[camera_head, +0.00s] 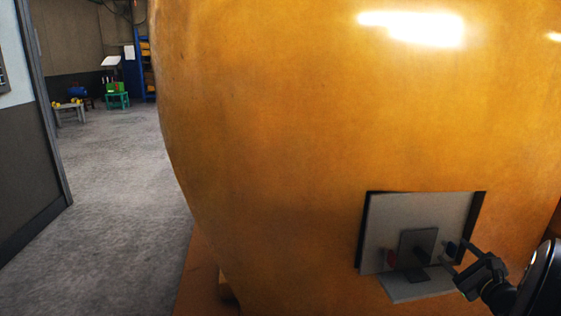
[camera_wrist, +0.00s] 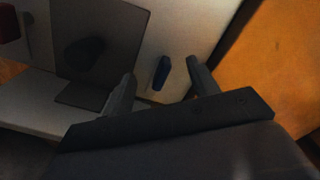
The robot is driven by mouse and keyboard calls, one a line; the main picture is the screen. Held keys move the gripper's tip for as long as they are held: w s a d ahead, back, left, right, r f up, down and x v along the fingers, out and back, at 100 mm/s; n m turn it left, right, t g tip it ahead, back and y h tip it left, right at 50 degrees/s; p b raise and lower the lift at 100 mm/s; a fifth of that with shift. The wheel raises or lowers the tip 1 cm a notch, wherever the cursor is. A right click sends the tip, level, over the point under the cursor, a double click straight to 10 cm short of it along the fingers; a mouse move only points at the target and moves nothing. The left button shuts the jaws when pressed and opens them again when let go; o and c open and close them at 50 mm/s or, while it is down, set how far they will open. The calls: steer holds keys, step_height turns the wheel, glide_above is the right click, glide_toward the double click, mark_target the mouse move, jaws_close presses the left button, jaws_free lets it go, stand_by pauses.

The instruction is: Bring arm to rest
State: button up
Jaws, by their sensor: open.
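My gripper (camera_head: 456,264) is at the lower right in the head view, in front of a recess in a large yellow-orange casting (camera_head: 300,130). In the wrist view my gripper (camera_wrist: 160,72) has its two fingers apart. A small dark blue knob (camera_wrist: 161,73) on the pale panel shows between the fingertips. I cannot tell whether a finger touches it; nothing appears held.
The recess holds a pale grey panel (camera_head: 385,220) with a ledge (camera_head: 418,286), a dark grey plate (camera_head: 417,243) and a red knob (camera_head: 390,257). The recess edge is close to my gripper. Open floor (camera_head: 115,190) lies left, beside a wall (camera_head: 25,170).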

steer(key=m+p, duration=0.2)
steer(key=p, duration=0.1)
steer(key=m+p, duration=0.2)
steer(key=p, duration=0.1)
steer(key=shift+d+r, duration=0.1)
steer(key=shift+r, duration=0.2)
steer(key=m+p, duration=0.3)
steer(key=p, duration=0.1)
steer(key=shift+d+f+m, duration=0.1)
steer(key=shift+m, duration=0.2)
steer(key=shift+s+f, duration=0.15)
steer(key=shift+s, duration=0.75)
steer(key=shift+f, duration=0.15)
